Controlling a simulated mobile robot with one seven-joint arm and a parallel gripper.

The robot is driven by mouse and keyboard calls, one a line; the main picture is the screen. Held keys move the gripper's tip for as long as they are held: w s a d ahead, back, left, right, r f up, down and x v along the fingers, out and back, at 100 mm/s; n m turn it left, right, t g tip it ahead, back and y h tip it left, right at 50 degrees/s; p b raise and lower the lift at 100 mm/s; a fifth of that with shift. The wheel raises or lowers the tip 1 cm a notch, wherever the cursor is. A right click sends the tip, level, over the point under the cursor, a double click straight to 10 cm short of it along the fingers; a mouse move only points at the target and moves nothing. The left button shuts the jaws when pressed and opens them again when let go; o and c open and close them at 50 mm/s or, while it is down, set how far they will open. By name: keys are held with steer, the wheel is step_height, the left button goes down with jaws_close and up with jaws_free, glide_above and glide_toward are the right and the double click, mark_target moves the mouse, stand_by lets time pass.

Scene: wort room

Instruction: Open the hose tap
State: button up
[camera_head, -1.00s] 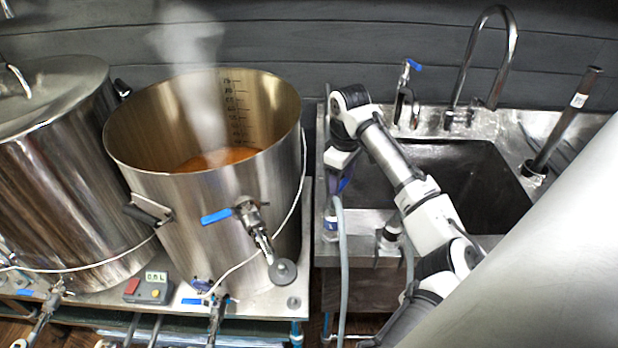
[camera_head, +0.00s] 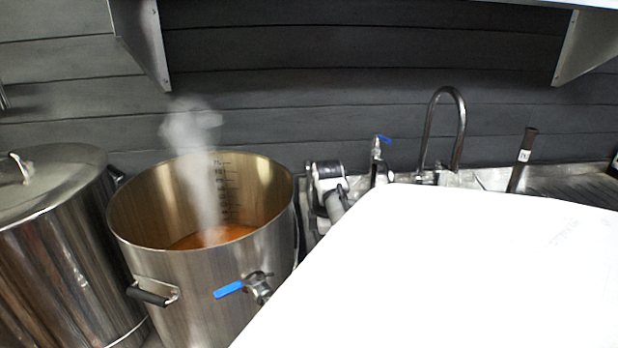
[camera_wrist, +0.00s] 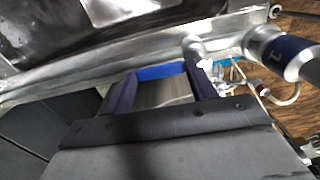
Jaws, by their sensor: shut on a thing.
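In the wrist view my gripper (camera_wrist: 160,78) has its two dark fingers on either side of a blue bar-shaped piece (camera_wrist: 160,71) and is shut on it. The piece looks like a handle, but I cannot tell whether it belongs to the hose tap. A silver fitting (camera_wrist: 195,47) stands just beyond the right fingertip, against the sink's metal edge. A tap with a blue lever (camera_head: 378,152) stands behind the sink in the head view. My gripper is hidden in the head view.
A steaming open kettle (camera_head: 190,280) with a blue-levered valve (camera_head: 260,285) stands left of the sink area. A lidded steel pot (camera_head: 60,250) is at far left. A curved faucet (camera_head: 460,130) rises behind the sink. A white cylinder with a blue band (camera_wrist: 285,52) is right in the wrist view.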

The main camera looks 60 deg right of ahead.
steer(key=shift+a+f, duration=0.1)
stand_by(0.5)
steer(key=o, duration=1.4)
steer(key=shift+r, duration=0.2)
step_height(320, 180, up, 14)
steer(key=b, duration=0.2)
steer(key=shift+f, duration=0.2)
